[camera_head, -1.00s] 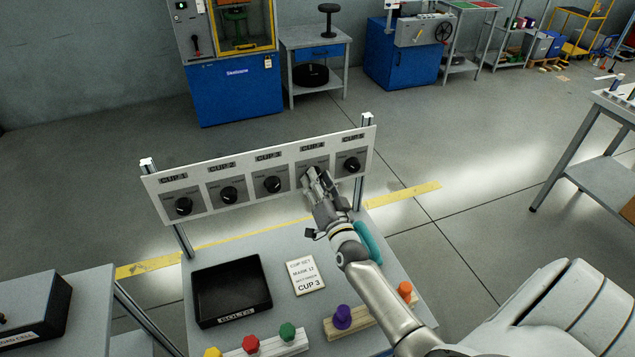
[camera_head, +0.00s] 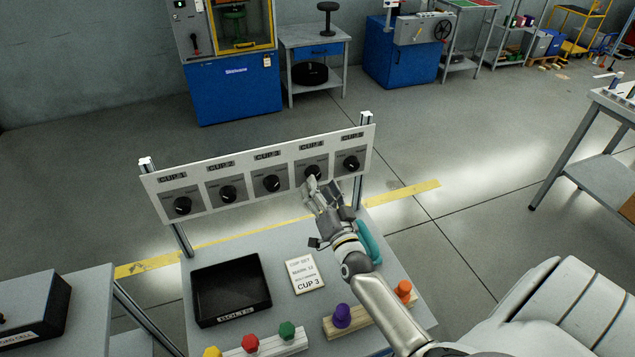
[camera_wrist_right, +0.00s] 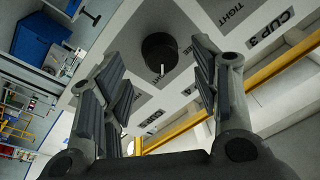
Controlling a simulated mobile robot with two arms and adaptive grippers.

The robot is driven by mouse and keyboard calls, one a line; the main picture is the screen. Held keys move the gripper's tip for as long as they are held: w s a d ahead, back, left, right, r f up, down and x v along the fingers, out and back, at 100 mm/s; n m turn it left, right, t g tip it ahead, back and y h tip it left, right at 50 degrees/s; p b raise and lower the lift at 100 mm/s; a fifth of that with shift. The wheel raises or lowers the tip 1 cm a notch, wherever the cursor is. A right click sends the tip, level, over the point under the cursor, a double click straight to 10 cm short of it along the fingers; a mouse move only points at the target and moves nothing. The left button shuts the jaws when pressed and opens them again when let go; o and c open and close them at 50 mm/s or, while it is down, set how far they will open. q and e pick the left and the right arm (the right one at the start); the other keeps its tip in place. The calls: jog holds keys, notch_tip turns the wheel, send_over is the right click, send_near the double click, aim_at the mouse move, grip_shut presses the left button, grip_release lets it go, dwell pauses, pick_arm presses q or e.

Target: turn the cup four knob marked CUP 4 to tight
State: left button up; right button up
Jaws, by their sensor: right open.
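The CUP 4 knob (camera_head: 312,172) is a round black knob, fourth from the left on the upright white panel (camera_head: 216,215). My right gripper (camera_head: 321,187) is open just in front of and below it, apart from it. In the right wrist view the black knob (camera_wrist_right: 160,52) shows beyond the gap between the open fingers, with nothing held. Its white pointer line points down in that view. In the head view its pointer is too small to read. My left gripper is not in view.
The CUP 3 knob (camera_head: 272,184) and CUP 5 knob (camera_head: 351,163) flank it closely. Below the panel, the bench holds a black bolts tray (camera_head: 230,315), a card reading CUP 3 (camera_head: 305,273) and colored pegs on wooden strips. A teal object (camera_head: 368,243) lies beside my right arm.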

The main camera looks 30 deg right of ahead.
jog(key=v, duration=0.9)
dwell(0.3)
